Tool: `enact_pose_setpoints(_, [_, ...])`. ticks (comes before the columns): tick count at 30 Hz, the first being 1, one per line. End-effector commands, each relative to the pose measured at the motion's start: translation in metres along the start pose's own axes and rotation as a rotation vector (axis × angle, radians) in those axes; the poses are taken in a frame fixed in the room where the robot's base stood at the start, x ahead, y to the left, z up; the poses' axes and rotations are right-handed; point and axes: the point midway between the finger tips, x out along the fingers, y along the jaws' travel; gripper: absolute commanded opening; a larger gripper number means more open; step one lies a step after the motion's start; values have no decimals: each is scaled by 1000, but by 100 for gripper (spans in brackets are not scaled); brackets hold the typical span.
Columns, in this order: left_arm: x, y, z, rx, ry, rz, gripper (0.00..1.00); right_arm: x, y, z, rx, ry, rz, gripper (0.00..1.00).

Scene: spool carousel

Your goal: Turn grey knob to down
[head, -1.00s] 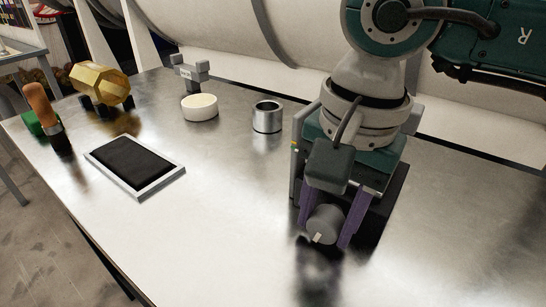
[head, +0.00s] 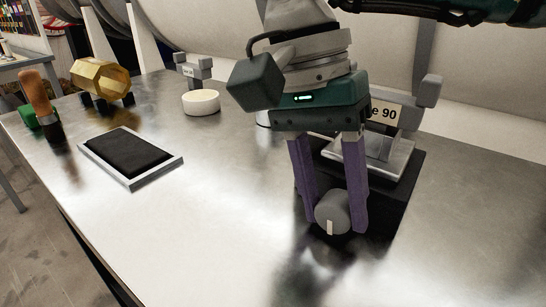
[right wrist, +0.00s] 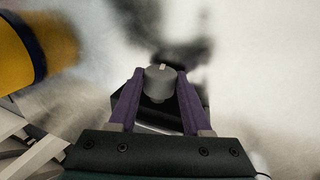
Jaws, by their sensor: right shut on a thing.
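The grey knob (head: 331,213) is a short round cylinder with a pale pointer mark on its face. It sits at the front of a dark base unit (head: 399,208) on the metal bench. In the head view the mark is at the lower part of the face and points down. My right gripper (head: 335,208) is shut on the knob from above, one purple finger on each side. The knob also shows between the fingers in the right wrist view (right wrist: 159,84), with the pale mark at its far edge. My left gripper is not in view.
Behind the knob stands a grey stand with a label ending in "90" (head: 385,111). To the left are a framed black pad (head: 127,155), a white round disc (head: 201,102), a gold hexagonal piece (head: 101,78) and an orange-handled brush (head: 37,94). The bench front is clear.

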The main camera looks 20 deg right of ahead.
Motion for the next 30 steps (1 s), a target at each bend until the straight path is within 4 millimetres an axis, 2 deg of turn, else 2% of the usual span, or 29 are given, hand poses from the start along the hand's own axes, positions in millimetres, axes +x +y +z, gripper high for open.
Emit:
enact_pose_setpoints(4, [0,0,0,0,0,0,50,-1,0,1,-4,-1,0,0])
enact_pose_setpoints(5, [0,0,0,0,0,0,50,-1,0,0,-4,-1,0,51])
enact_pose_setpoints(8, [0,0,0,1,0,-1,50,0,0,0,-3,-1,-1,61])
enact_pose_setpoints(15, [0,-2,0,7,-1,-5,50,-1,0,0,-2,0,-1,61])
enact_pose_setpoints(19, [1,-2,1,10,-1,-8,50,-11,-1,0,0,1,-3,61])
enact_pose_setpoints(30, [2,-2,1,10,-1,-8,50,-83,0,0,-1,2,-4,61])
